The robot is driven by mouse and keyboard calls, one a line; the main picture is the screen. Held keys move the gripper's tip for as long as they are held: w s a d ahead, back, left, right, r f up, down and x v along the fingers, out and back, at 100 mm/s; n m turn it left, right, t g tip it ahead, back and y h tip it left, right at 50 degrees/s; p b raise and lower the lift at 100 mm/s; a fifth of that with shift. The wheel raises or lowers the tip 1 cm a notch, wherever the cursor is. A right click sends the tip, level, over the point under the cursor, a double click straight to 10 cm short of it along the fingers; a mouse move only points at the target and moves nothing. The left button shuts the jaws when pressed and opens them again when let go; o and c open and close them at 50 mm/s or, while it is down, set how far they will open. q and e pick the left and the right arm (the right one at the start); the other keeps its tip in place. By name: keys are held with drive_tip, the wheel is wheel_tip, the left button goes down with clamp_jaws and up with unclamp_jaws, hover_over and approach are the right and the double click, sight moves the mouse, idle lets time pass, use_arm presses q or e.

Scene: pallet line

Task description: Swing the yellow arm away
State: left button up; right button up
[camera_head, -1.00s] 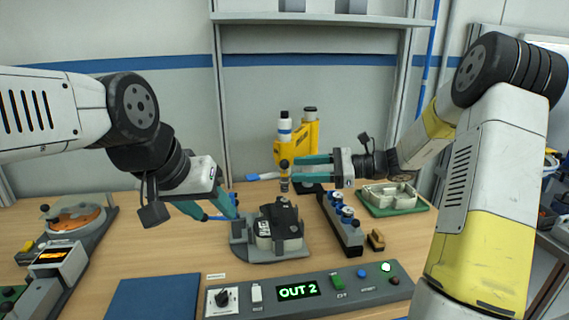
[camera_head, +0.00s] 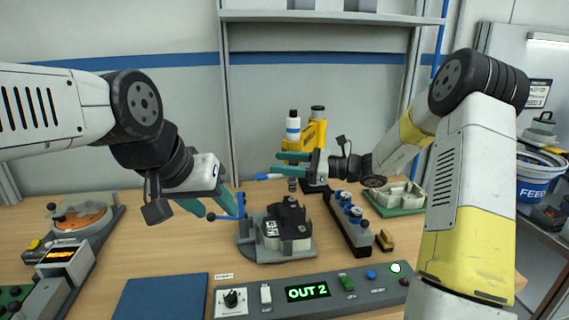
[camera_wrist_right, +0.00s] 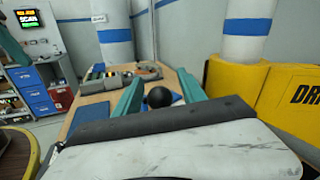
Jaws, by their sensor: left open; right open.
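My left gripper (camera_head: 220,207) is open, beside the blue lever (camera_head: 240,206) of the clamp fixture.
The fixture (camera_head: 270,254) holds a black-and-white part. A rack with blue-topped pieces (camera_head: 348,224), a green tray (camera_head: 398,208) and a brown block (camera_head: 384,241) stand right. The control panel (camera_head: 372,290) reads "OUT 2"; a blue mat (camera_head: 160,298) lies front left.

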drive_tip(key=shift+a, duration=0.1)
clamp_jaws()
idle(1.4)
